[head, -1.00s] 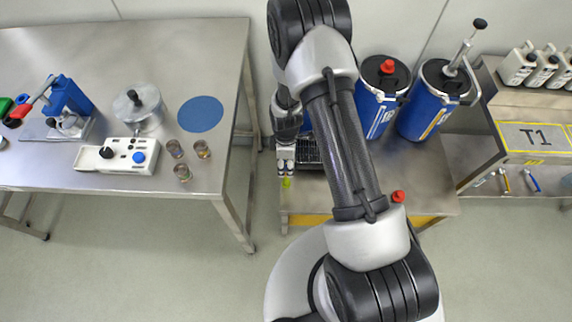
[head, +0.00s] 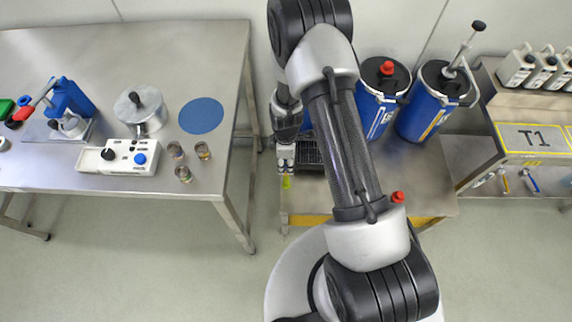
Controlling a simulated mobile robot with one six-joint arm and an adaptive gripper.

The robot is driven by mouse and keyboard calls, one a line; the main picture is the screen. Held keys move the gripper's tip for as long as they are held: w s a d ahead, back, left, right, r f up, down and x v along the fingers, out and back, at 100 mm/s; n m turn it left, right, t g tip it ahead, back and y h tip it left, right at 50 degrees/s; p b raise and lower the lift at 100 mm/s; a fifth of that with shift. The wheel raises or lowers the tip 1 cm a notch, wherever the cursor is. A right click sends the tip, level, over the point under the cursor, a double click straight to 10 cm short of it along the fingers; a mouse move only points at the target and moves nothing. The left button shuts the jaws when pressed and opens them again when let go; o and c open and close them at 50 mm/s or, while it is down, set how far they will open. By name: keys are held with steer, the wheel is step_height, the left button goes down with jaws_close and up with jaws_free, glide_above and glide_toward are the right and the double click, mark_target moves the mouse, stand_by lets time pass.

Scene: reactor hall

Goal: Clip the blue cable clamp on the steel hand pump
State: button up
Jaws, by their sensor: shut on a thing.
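The steel hand pump (head: 459,49) appears to be the upright rod with a black knob on the right-hand blue vessel, on the low bench. It leans to the right. I cannot make out the blue cable clamp. My arm crosses the middle of the head view and bends down at the top. Its dark wrist end hangs left of the blue vessels, above the low bench.
A second blue vessel (head: 378,98) with a red cap stands left of the pump's vessel. A steel table (head: 226,66) at left holds a lidded pot (head: 141,110), a white control box (head: 118,157) and small cups. White jugs (head: 519,64) stand on the right shelf.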

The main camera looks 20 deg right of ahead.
steer(key=shift+r+p, duration=1)
steer(key=shift+r, duration=0.7)
